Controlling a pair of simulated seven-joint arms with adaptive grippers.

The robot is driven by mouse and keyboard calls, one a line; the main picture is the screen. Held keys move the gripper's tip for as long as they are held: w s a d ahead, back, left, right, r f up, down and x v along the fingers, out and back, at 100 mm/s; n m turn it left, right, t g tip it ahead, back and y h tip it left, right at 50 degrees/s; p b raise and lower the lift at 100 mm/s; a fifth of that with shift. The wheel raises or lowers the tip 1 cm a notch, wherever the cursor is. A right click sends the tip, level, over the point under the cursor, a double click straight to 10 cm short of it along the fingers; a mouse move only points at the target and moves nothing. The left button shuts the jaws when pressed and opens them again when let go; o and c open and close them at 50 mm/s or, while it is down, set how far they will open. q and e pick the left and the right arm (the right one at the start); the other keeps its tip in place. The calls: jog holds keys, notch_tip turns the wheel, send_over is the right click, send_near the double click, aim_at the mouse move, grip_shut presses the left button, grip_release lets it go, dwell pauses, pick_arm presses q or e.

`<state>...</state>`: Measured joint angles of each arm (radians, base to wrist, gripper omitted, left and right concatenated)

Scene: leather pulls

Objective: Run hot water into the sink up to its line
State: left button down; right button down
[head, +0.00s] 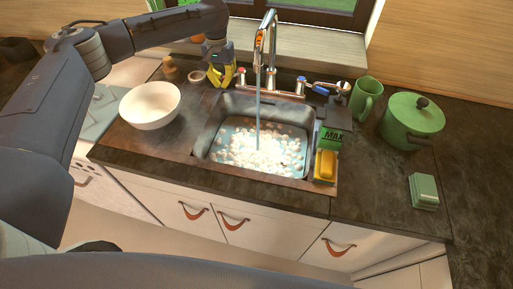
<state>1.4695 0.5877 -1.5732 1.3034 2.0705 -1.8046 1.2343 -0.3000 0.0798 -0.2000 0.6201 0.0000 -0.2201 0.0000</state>
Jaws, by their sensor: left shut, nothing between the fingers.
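The sink (205,135) holds water with white foam (260,150) on it. A stream of water (258,110) falls from the chrome tap (273,45) into it. A blue-marked lever (321,90) is at the tap's right side. A small red-marked part shows at the left end of the tap (241,71), beside my left gripper. My left gripper (229,82), with yellow fingers, is shut and empty above the sink's back left corner; I cannot tell whether it touches the tap. No fill line is clear inside the sink. My right gripper is not in view.
A white bowl (150,104) stands left of the sink. On the right are a green MAX-labelled box (332,137), a yellow sponge (325,166), a green mug (366,98), a green lidded pot (411,122) and a green block (423,190). The right front counter (375,180) has free room.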

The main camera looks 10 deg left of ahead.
pick_arm(q)
jog(key=shift+w+a+f, duration=0.2)
jog(key=shift+w+a, duration=0.7)
jog(key=shift+a, duration=0.3)
jog(key=shift+s+r, duration=0.2)
jog(key=shift+r, duration=1)
jog(key=shift+s+d+r, duration=0.15)
jog(key=shift+r, duration=0.7)
jog(key=shift+s+d+r, duration=0.1)
jog(key=shift+r, duration=0.7)
jog(key=shift+s+d+r, duration=0.15)
jog(key=shift+r, duration=0.7)
